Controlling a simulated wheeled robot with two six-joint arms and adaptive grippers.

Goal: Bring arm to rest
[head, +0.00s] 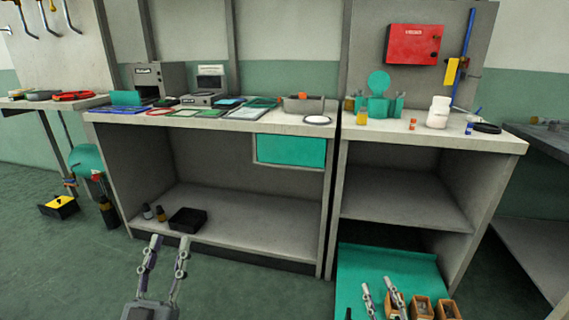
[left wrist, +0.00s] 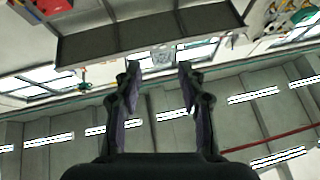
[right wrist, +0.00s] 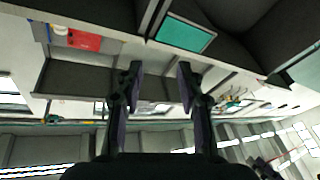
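My left gripper (head: 168,247) is in the lower left of the head view, in front of the low shelf of the workbench. Its two fingers stand apart with nothing between them; the left wrist view (left wrist: 158,75) shows the same gap. My right gripper (head: 379,288) is at the bottom right of the head view, over the teal mat. Its fingers are also apart and empty in the right wrist view (right wrist: 158,75). Neither gripper touches anything that I can see.
A workbench (head: 240,180) with a teal drawer (head: 291,150) stands ahead. A black tray (head: 187,219) sits on its low shelf. Small wooden boxes (head: 447,309) are beside my right gripper on the teal mat (head: 385,262). The left floor (head: 60,270) is mostly clear.

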